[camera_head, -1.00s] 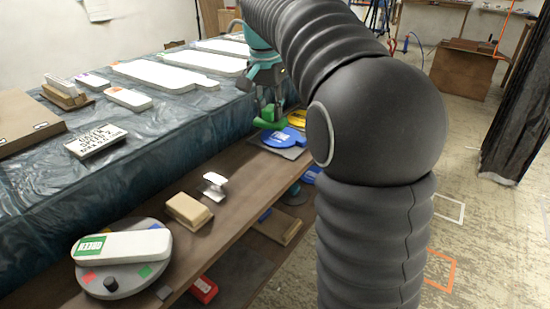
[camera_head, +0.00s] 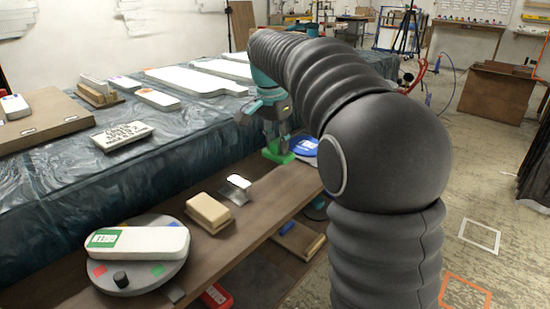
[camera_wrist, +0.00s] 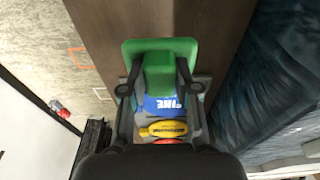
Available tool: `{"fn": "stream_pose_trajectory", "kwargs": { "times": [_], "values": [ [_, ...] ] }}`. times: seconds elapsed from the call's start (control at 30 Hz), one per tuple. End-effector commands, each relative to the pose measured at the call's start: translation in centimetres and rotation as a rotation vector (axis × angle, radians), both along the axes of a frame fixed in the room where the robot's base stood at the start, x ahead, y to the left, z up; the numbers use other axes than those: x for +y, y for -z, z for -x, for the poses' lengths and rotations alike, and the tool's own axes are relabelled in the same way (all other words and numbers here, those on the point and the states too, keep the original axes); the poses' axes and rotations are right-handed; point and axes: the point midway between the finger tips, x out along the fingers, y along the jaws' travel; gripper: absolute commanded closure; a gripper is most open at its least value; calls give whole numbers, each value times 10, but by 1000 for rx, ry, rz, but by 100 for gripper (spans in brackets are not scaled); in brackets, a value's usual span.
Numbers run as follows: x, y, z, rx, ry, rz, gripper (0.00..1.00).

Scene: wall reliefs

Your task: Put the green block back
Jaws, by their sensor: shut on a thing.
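The green block (camera_wrist: 160,58) is between the fingers of my gripper (camera_wrist: 160,88) in the wrist view. It has a wide flat part and a narrower raised part, which the fingers grip. The blue piece (camera_head: 305,147) is partly hidden by my arm in the head view.
A grey disc (camera_head: 138,277) with coloured patches holds a white piece labelled GREEN (camera_head: 150,242). A tan block (camera_head: 208,212) and a small white-topped object (camera_head: 238,182) stand on the bench. A plastic-covered table (camera_head: 120,175) runs along the left. Bare bench lies between these and my gripper.

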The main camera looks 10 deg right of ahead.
Motion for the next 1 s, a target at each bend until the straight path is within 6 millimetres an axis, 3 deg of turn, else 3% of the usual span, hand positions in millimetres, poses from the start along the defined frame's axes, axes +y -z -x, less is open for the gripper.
{"fn": "stream_pose_trajectory", "kwargs": {
  "times": [0.17,0.43,0.83,0.87,0.93,1.0],
  "values": [
    [5,7,-2,-2,1,0,97],
    [5,41,-2,-1,0,-1,97],
    [5,46,-2,-1,0,-1,97],
    [5,46,-2,-1,0,-1,67],
    [5,45,-2,-1,0,-1,50],
    [5,45,-2,-1,0,-1,44]
  ]
}}
